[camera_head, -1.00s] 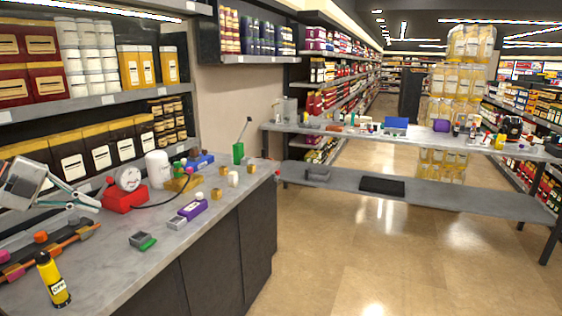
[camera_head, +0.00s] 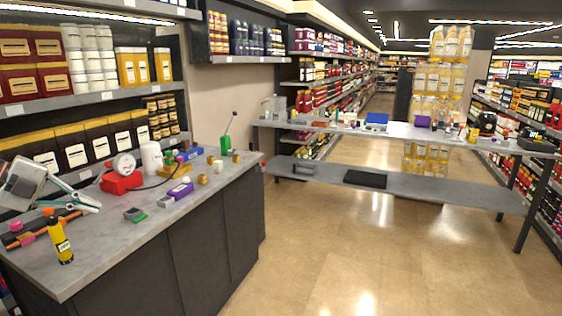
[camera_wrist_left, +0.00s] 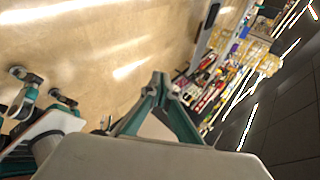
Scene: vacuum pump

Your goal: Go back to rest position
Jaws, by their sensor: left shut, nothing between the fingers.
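The left wrist view shows the closed fingertips (camera_wrist_left: 158,80) over open floor. A second teal gripper (camera_wrist_left: 43,86), which looks like my right one, shows at the left of that view with its fingertips apart and nothing visible between them. My right gripper is not in the head view.
The counter carries a yellow bottle (camera_head: 62,243), a red-based gauge (camera_head: 122,178), a purple box (camera_head: 180,190) and a green-based lever (camera_head: 226,143). A long table (camera_head: 450,137) stands behind. The tiled floor (camera_head: 330,250) between is clear.

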